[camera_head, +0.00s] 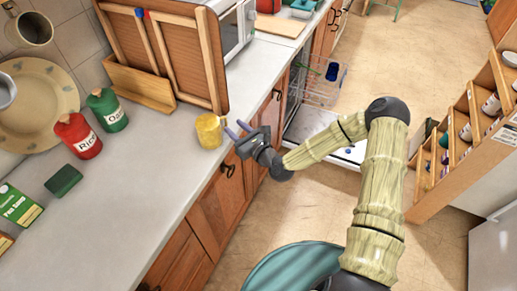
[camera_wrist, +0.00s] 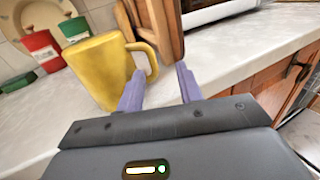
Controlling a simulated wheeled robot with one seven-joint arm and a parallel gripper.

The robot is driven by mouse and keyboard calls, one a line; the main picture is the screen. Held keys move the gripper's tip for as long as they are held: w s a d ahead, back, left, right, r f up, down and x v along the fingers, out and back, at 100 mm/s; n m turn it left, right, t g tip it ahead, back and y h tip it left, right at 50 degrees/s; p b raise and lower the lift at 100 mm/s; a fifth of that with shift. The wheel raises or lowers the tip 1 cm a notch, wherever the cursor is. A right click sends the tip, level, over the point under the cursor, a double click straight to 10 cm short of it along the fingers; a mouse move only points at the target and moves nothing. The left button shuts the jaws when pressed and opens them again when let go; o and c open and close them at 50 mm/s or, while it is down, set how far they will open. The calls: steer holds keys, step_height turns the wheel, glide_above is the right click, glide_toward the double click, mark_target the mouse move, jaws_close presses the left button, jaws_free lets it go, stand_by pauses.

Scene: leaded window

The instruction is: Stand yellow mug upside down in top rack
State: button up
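The yellow mug (camera_head: 209,130) stands on the countertop near its front edge. It also shows large in the wrist view (camera_wrist: 103,68), with its handle on the right side, toward my gripper. My gripper (camera_head: 238,130) is open beside the mug, and its purple fingers (camera_wrist: 160,85) show apart in the wrist view. The left finger is close to the mug, below the handle; I cannot tell whether it touches. Nothing is seen held between the fingers. The wire rack (camera_head: 320,85) of the open dishwasher is farther back, with a dark blue item (camera_head: 332,71) in it.
The countertop (camera_head: 135,185) is clear in front of the mug. A red canister (camera_head: 77,135) and green canister (camera_head: 106,109) are at left. The dishwasher door (camera_head: 310,125) is down. A wooden shelf unit (camera_head: 465,140) stands at right.

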steer(key=b+v, duration=0.2)
steer(key=v, duration=0.9)
steer(key=s+d+f+n+g+h+p, duration=0.15)
steer(key=d+n+g+h, duration=0.25)
steer(key=n, duration=0.4)
steer(key=s+d+f+n+g+h, duration=0.3)
steer(key=d+n+g, duration=0.1)
steer(key=n, duration=0.5)
steer(key=s+d+r+n+g+h, duration=0.1)
steer(key=s+d+r+n+h, duration=0.2)
steer(key=r, duration=0.5)
steer(key=s+d+r+n+g+h+p, duration=0.1)
steer(key=s+d+r+n+h, duration=0.1)
steer(key=s+d+r+n, duration=0.4)
steer(key=shift+s+d+r+n+h, duration=0.15)
steer(key=shift+d+r+n+h, duration=0.3)
steer(key=shift+r, duration=0.5)
